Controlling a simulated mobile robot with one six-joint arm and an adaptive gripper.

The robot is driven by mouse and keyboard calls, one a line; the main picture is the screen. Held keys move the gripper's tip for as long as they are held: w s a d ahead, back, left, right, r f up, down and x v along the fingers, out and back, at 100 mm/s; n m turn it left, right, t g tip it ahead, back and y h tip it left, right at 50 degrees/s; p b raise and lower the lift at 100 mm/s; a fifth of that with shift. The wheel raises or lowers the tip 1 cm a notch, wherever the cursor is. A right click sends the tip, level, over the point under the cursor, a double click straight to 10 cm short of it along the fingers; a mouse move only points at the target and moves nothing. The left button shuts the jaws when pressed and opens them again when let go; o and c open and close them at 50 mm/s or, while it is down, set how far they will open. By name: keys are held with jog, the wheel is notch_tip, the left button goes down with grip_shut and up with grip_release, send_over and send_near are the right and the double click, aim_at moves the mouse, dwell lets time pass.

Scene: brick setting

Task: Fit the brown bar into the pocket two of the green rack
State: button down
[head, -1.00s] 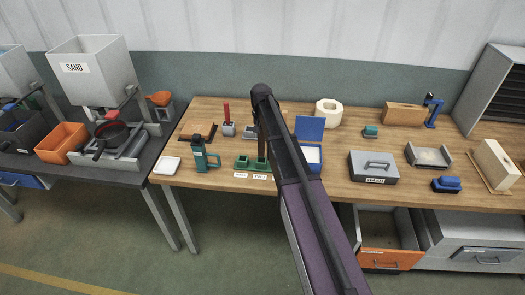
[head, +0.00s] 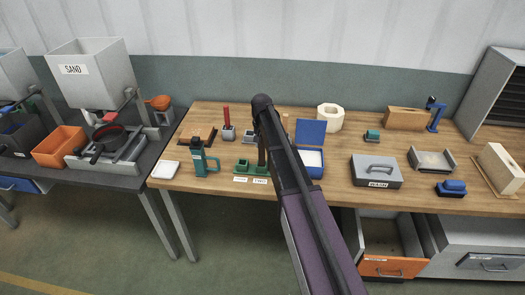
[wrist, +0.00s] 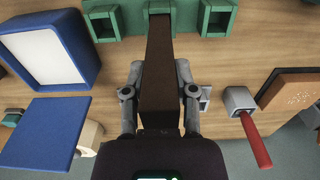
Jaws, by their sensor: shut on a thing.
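My gripper (wrist: 159,70) is shut on the brown bar (wrist: 158,45) in the wrist view, one finger on each side. The bar's far end reaches the green rack (wrist: 190,20) between two open square pockets that show to its left and right. Whether the end is inside a pocket or just above it is hidden. In the head view, the bar (head: 262,153) stands about upright over the right part of the rack (head: 242,166), by the right of two small labels. My arm hides the gripper and the rack's right end there.
A blue open-lid box (head: 310,133) stands close right of the rack. A teal bottle-like thing (head: 200,158) is on its left, and a grey block with a red rod (head: 228,130) is behind. A grey case (head: 376,170) sits further right. Bare wood lies at the front edge.

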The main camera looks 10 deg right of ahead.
aim_at(262, 149)
jog(key=shift+f+b, duration=1.2)
jog(key=shift+f, duration=0.5)
jog(key=shift+c, duration=2)
grip_release()
jog(key=shift+r, duration=0.2)
notch_tip(262, 149, up, 12)
jog(key=p, duration=1.2)
